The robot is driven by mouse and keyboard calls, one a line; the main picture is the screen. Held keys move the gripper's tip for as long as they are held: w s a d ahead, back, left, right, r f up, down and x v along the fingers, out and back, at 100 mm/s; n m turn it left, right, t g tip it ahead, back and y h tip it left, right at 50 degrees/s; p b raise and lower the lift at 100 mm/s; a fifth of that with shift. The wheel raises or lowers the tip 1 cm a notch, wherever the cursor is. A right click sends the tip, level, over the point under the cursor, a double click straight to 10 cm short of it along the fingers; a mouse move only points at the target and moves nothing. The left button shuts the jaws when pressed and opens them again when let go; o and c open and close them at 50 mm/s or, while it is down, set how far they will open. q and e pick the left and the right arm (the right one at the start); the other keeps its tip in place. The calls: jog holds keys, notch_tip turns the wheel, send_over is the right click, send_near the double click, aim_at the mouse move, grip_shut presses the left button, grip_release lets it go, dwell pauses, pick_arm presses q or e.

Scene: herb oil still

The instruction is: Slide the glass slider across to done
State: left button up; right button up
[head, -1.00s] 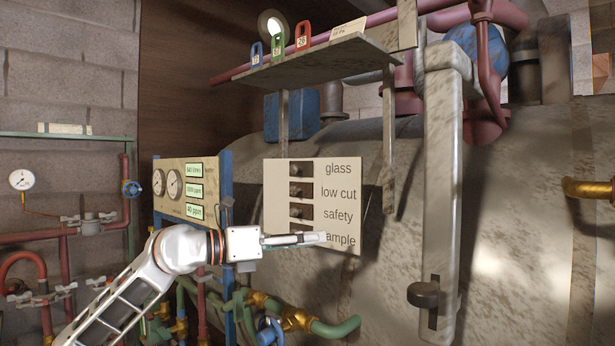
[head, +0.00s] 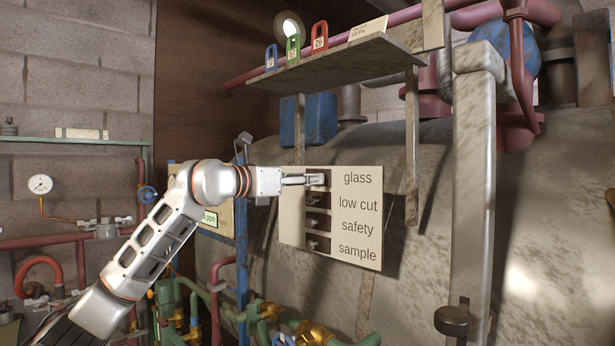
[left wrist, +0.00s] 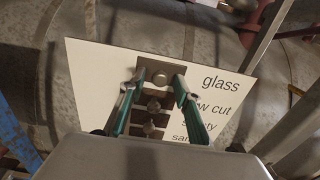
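The pale label board (head: 360,215) carries the rows glass, low cut, safety and sample, each with a dark slot and a knob left of its word. The glass slider (left wrist: 160,77) shows as a round knob in the top slot in the left wrist view. My left gripper (head: 318,180) is at the glass row in the head view. In the left wrist view its open fingers (left wrist: 158,78) stand on either side of the glass knob. I cannot tell whether they touch it. No "done" mark is readable. My right gripper is not in view.
Below are the low cut knob (left wrist: 154,104) and further knobs, close to the fingers. A metal shelf (head: 350,60) with coloured tags overhangs the board. A thick upright post (head: 475,190) stands to the right. Pipes and brass valves (head: 310,332) lie below.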

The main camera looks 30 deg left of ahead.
pick_arm(q)
jog(key=shift+w+d, duration=0.15)
jog(key=shift+w, duration=0.25)
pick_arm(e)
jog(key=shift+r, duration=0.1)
